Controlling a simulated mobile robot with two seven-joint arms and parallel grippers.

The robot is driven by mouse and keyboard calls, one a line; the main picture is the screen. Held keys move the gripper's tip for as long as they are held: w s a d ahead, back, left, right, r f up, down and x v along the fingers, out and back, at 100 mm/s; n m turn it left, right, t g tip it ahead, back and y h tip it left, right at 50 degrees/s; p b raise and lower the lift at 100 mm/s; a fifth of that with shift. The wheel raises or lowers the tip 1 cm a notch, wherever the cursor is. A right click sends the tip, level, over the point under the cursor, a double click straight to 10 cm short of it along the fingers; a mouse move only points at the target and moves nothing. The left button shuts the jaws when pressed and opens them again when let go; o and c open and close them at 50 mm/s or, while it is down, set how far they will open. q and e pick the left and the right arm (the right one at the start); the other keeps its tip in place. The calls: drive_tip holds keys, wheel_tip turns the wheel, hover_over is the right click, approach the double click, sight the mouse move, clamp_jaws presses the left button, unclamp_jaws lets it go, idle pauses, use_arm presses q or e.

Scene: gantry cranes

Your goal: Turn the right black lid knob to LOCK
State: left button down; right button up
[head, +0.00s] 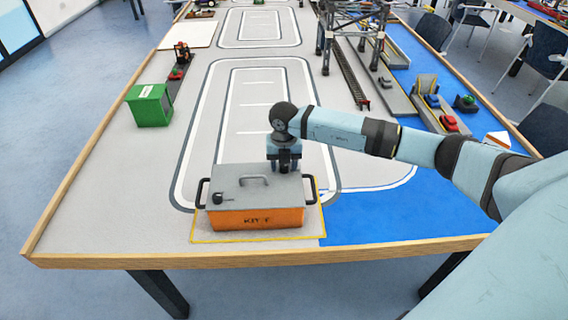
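An orange box (256,219) with a grey lid (246,187) stands near the front edge of the table, with dark lettering on its front. A grey handle (254,179) is on the lid, and black side handles stick out left and right. One black lid knob (218,198) shows at the lid's front left. The right black lid knob is not visible; my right gripper covers the lid's back right corner. My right gripper (285,168) points down there, and its fingertips are too small and dark to tell open from shut. My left gripper is not in view.
The box stands on a yellow-outlined patch (199,232). A green box (149,105) stands at the left, clear of the arm. The grey table between is mostly free.

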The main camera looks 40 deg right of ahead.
sight(284, 165)
drive_tip(key=shift+r, duration=0.1)
wheel_tip(284, 165, up, 14)
drive_tip(key=shift+f, duration=0.15)
idle(0.5)
drive_tip(key=shift+f, duration=0.1)
